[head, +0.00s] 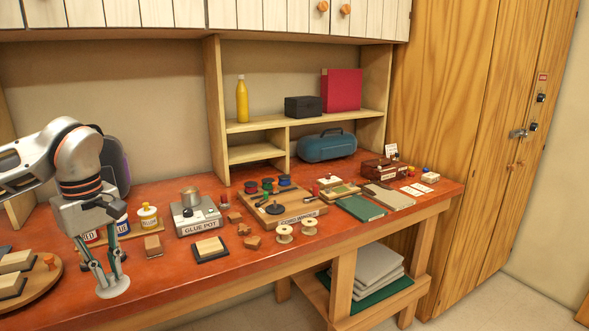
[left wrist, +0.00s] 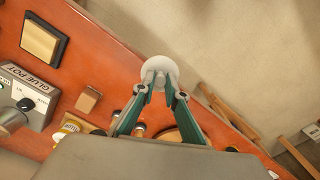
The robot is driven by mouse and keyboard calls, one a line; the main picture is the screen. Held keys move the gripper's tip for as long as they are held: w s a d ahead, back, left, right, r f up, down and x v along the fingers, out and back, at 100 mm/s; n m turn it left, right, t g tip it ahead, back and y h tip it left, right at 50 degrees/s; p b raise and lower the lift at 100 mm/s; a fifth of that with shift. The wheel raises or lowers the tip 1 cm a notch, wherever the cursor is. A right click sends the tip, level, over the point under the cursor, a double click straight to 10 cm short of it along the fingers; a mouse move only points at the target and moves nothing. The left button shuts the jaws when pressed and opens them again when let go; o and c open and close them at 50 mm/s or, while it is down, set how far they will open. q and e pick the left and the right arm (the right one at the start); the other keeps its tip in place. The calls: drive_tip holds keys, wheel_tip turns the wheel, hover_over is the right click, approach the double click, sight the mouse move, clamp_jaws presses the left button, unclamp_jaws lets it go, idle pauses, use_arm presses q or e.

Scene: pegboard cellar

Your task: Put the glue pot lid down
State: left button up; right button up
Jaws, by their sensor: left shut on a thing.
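My left gripper (head: 108,277) is shut on the glue pot lid (head: 113,288), a pale round disc. The lid hangs below the fingertips near the front edge of the bench; its exact height is hard to tell. In the left wrist view the fingertips (left wrist: 160,88) pinch the lid (left wrist: 160,67), which shows against the bench edge. The glue pot (head: 200,217) is a grey labelled box with a metal pot on top, standing on the bench to the right of my gripper. It also shows in the left wrist view (left wrist: 30,98). My right gripper is out of view.
The bench (head: 158,282) is bare along the front, right of the lid. A dark-edged wooden block (head: 210,248) and a small brown block (head: 153,245) lie near the glue pot. A round wooden board (head: 45,284) with blocks is at left. Paint jars (head: 148,217) stand behind my gripper.

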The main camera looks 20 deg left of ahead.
use_arm(q)
drive_tip(key=shift+w+d+f+m, duration=0.25)
drive_tip(key=shift+d+f+m, duration=0.05)
drive_tip(key=shift+d+f, duration=0.2)
drive_tip(key=w+d+f+m, duration=0.2)
drive_tip(key=d+m, duration=0.3)
drive_tip(key=d, duration=0.4)
drive_tip(key=w+d+f+m+p, duration=0.1)
drive_tip(key=w+d+f+m, duration=0.2)
drive_tip(key=d, duration=0.6)
drive_tip(key=w+d+f+m, duration=0.3)
drive_tip(key=d+m, duration=0.4)
drive_tip(key=d, duration=0.2)
drive_tip(key=shift+d+f+p, duration=0.15)
drive_tip(key=shift+f+p, duration=0.25)
